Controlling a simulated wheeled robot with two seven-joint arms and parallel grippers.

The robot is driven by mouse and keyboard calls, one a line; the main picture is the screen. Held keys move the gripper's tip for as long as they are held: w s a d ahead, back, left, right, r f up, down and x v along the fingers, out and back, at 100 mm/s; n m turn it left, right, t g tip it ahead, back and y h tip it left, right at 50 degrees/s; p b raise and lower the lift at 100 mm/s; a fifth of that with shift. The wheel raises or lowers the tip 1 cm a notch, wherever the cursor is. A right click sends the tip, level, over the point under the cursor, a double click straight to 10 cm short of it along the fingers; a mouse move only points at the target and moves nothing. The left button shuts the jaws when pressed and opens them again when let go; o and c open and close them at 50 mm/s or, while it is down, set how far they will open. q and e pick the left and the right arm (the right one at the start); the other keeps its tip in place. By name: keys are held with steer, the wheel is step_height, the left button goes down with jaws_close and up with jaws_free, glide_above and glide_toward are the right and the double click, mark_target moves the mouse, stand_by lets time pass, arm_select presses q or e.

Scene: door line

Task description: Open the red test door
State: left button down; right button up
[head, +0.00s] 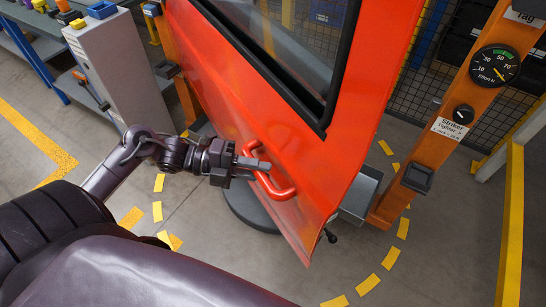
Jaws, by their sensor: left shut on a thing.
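The red test door (360,110) fills the middle of the head view, with a dark-framed window in its upper part. Its red bar handle (284,192) sits low on the near face. My left gripper (262,167) reaches in from the left and is shut on the handle, its fingers covering part of the bar. In the picture a gap shows between the door's right edge and the orange latch post (440,120). My right gripper is out of view.
The post carries an effort gauge (494,66) and a striker knob (463,115). A dashed yellow arc (368,284) marks the floor around the door. A grey cabinet (125,75) and a workbench stand at the upper left. A yellow rail (511,220) stands at the right.

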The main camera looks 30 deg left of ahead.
arm_select(q)
steer(key=shift+d, duration=0.1)
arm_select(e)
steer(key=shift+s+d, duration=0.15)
arm_select(q)
steer(key=c, duration=1.3)
jaws_free()
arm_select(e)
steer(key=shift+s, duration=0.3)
arm_select(q)
steer(key=shift+o, duration=0.2)
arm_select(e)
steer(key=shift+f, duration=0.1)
arm_select(q)
steer(key=shift+a, duration=0.25)
steer(key=b+v, duration=0.1)
steer(key=v, duration=0.6)
steer(key=shift+a, duration=0.15)
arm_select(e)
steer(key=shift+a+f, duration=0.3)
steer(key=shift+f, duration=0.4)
arm_select(q)
steer(key=shift+s, duration=0.1)
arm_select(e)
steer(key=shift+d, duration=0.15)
